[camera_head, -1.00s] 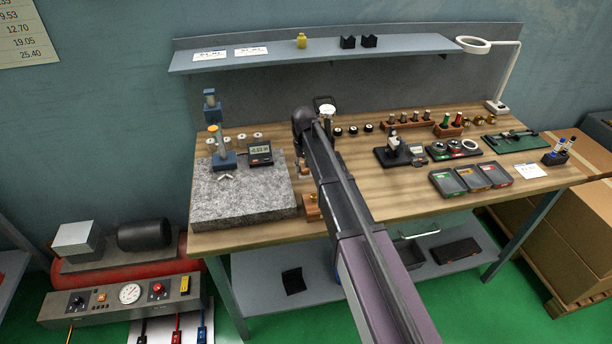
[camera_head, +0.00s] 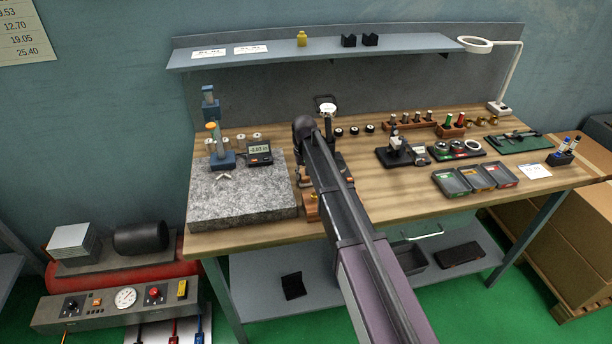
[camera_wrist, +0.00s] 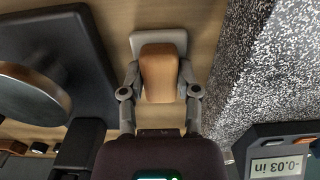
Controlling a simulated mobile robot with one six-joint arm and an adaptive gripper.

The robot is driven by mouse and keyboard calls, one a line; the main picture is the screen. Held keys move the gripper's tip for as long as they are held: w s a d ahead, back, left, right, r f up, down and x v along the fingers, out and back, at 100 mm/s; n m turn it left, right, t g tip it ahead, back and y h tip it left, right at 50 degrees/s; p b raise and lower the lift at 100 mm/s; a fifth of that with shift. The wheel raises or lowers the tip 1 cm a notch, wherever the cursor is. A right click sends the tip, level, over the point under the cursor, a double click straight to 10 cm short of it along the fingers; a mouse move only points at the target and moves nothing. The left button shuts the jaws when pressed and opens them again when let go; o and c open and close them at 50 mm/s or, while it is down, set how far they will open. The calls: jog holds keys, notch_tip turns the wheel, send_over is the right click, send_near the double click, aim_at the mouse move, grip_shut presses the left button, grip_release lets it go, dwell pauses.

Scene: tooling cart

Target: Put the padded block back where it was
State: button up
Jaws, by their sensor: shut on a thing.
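The padded block (camera_wrist: 158,72), tan-orange with rounded edges, is between the two fingers of my gripper (camera_wrist: 160,88) in the wrist view. The grey fingers are closed on its sides. A light grey rounded plate or pad (camera_wrist: 158,41) shows just beyond the block; I cannot tell whether it is part of the block or whether the block is clear of the bench. In the head view my own arm covers most of my gripper and the block, just right of the granite plate (camera_head: 240,200).
The granite plate edge (camera_wrist: 245,75) and a digital readout (camera_wrist: 278,160) lie to the right in the wrist view. A black stand base with a round disc (camera_wrist: 30,95) is close on the left. A brown block (camera_head: 312,207) sits at the bench's front edge.

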jog(key=shift+f, duration=0.15)
jog(key=o, duration=1)
jog(key=shift+r, duration=0.2)
notch_tip(320, 180, up, 12)
jog(key=p, duration=1.2)
jog(key=shift+s+d, duration=0.1)
jog(key=s+d+m, duration=0.3)
jog(key=s+d, duration=2)
jog(key=s, duration=0.2)
jog(key=shift+s+d, duration=0.2)
jog(key=shift+s, duration=0.2)
